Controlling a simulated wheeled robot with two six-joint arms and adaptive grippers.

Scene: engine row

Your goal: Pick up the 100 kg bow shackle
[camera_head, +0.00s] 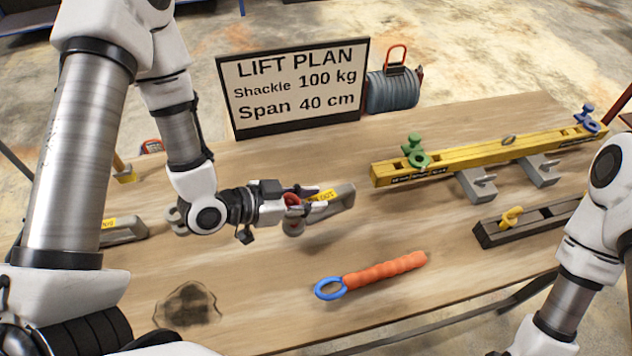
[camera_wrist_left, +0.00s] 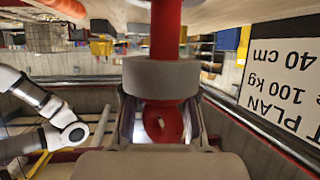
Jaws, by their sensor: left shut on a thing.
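My left gripper (camera_head: 302,204) is over the middle of the wooden table, beside a grey block with a yellow label (camera_head: 322,206). It is shut on a small red part, seen as a red shackle (camera_head: 291,199) at its jaws. In the left wrist view the red shackle (camera_wrist_left: 163,122) sits between the fingers (camera_wrist_left: 162,128), against a grey piece. The label's writing is too small to read surely. The sign (camera_head: 294,88) reads "LIFT PLAN, Shackle 100 kg, Span 40 cm". My right gripper is out of view.
A yellow beam (camera_head: 470,160) carries a green shackle (camera_head: 415,153) and a blue one (camera_head: 586,118). A dark beam (camera_head: 535,222) carries a yellow shackle (camera_head: 511,216).

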